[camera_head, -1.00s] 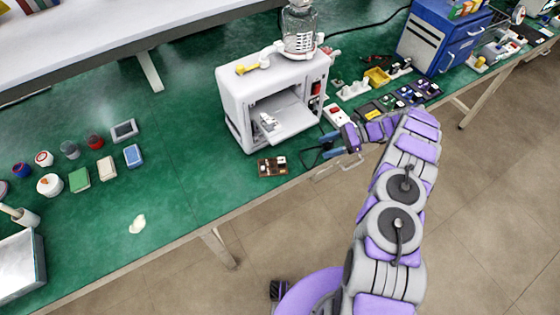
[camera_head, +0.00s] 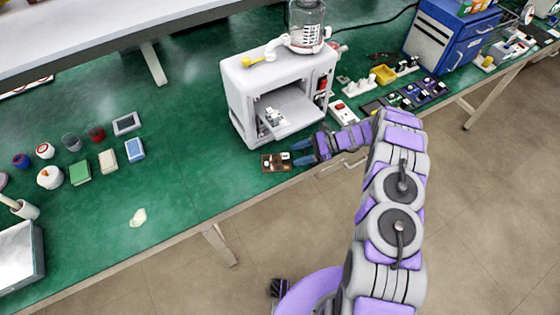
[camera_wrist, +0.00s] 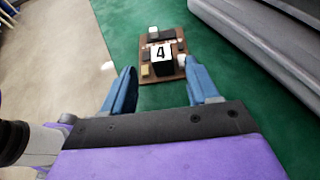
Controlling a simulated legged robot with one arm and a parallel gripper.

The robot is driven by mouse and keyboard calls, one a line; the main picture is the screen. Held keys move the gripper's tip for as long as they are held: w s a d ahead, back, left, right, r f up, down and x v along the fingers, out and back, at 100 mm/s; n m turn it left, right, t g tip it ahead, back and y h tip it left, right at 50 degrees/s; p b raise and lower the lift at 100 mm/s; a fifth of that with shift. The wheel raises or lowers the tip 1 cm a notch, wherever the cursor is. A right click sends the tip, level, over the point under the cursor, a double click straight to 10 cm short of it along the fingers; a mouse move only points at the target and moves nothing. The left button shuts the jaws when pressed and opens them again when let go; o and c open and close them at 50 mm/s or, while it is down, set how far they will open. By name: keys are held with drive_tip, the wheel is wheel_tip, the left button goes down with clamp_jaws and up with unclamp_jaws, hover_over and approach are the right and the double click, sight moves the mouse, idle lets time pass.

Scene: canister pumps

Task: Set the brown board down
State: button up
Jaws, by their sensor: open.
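The brown board (camera_head: 269,167) lies flat on the green bench top, near its front edge and in front of the white machine. In the wrist view the brown board (camera_wrist: 149,69) carries a black block marked 4 and a few small pale parts. My gripper (camera_head: 296,153) is just to the right of the board in the head view. In the wrist view my gripper (camera_wrist: 166,86) has its two blue fingers spread apart, with the near end of the board ahead of and between their tips. Nothing shows held in it.
The white machine (camera_head: 277,90) with an open front stands just behind the board. A white and red switch box (camera_head: 343,112) and several small modules lie to the right. Green bench top (camera_head: 190,165) is clear to the left of the board.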

sight(288, 156)
drive_tip(key=x, duration=0.2)
drive_tip(key=b+x, duration=0.1)
drive_tip(key=x, duration=0.2)
drive_tip(key=shift+w, duration=0.25)
drive_tip(key=shift+d+f, duration=0.1)
clamp_jaws()
